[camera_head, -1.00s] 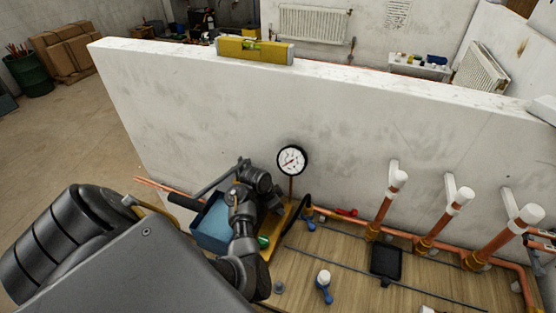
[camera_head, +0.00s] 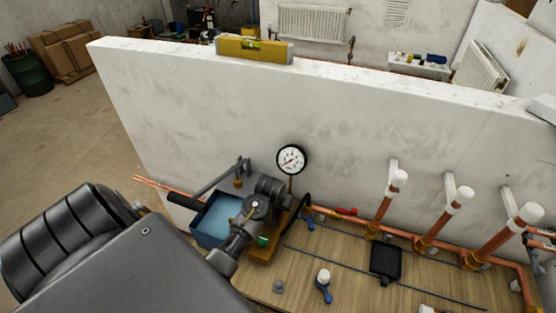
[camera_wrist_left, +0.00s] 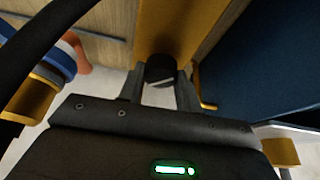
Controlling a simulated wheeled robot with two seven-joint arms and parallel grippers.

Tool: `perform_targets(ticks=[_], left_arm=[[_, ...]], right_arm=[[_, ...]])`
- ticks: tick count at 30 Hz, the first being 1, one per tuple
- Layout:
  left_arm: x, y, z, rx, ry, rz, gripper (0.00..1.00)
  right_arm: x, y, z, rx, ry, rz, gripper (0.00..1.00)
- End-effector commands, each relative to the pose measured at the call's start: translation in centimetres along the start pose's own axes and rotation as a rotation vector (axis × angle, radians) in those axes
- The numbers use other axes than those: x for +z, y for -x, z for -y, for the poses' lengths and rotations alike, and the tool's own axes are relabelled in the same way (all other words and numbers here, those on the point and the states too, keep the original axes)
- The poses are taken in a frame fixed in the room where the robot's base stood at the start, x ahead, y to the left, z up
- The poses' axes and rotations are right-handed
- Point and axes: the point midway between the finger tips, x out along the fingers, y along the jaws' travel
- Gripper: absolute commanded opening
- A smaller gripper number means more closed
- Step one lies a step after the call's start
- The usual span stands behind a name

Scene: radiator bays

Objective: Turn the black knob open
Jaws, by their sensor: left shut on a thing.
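The black knob (camera_wrist_left: 160,70) sits at the end of a yellow part in the left wrist view. My left gripper (camera_wrist_left: 160,92) has one finger on each side of it and is shut on it. In the head view my left arm reaches over the test pump, with its blue tank (camera_head: 208,232), yellow base (camera_head: 262,252) and round gauge (camera_head: 291,159). How far the knob is turned cannot be told. My right gripper is not in view.
A white wall (camera_head: 200,110) stands behind the pump, with a yellow level (camera_head: 254,49) on top. A black hose (camera_wrist_left: 40,40) passes close to the gripper. Copper pipes (camera_head: 432,231) rise on the right. A blue-handled valve (camera_head: 324,287) and a black tray (camera_head: 386,262) are on the wooden board.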

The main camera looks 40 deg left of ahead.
Motion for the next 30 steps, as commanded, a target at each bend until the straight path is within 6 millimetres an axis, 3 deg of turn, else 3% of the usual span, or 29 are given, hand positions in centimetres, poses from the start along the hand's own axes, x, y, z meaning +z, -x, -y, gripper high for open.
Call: perform_targets(ticks=[18, 30], left_arm=[[-0.17, -0.01, -0.12, -0.210, 0.499, -0.001, 0.11], [-0.13, -0.03, -0.22, -0.276, 0.664, 0.000, 0.11]], right_arm=[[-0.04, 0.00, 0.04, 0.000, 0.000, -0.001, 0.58], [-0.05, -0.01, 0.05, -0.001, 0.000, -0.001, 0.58]])
